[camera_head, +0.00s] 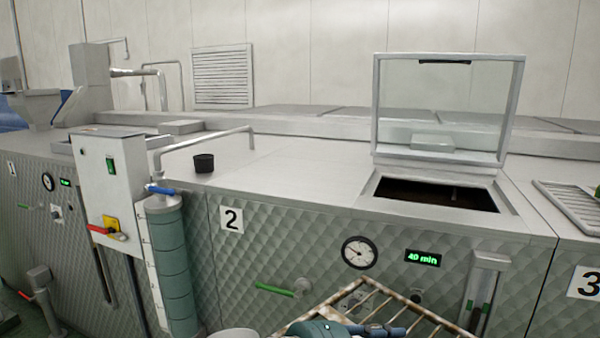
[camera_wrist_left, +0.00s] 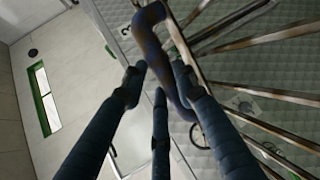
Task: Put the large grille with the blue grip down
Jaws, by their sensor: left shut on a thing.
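The large grille (camera_head: 345,297), a frame of worn brownish metal bars, is held up in front of machine 2 at the bottom of the head view, partly cut off. In the left wrist view its bars (camera_wrist_left: 250,40) fan out to the right. Its worn blue grip (camera_wrist_left: 151,22) runs between my fingers. My left gripper (camera_head: 365,330) is low in the head view and shut on this grip; its dark fingers close around it in the wrist view (camera_wrist_left: 158,78). My right gripper is not in view.
Machine 2 has an open hatch (camera_head: 437,193) with its glass lid (camera_head: 440,105) raised. A small black cup (camera_head: 204,163) stands on the steel top (camera_head: 290,165), which is otherwise largely clear. Another grille (camera_head: 572,207) lies on machine 3. A pipe (camera_head: 205,142) arches over the left.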

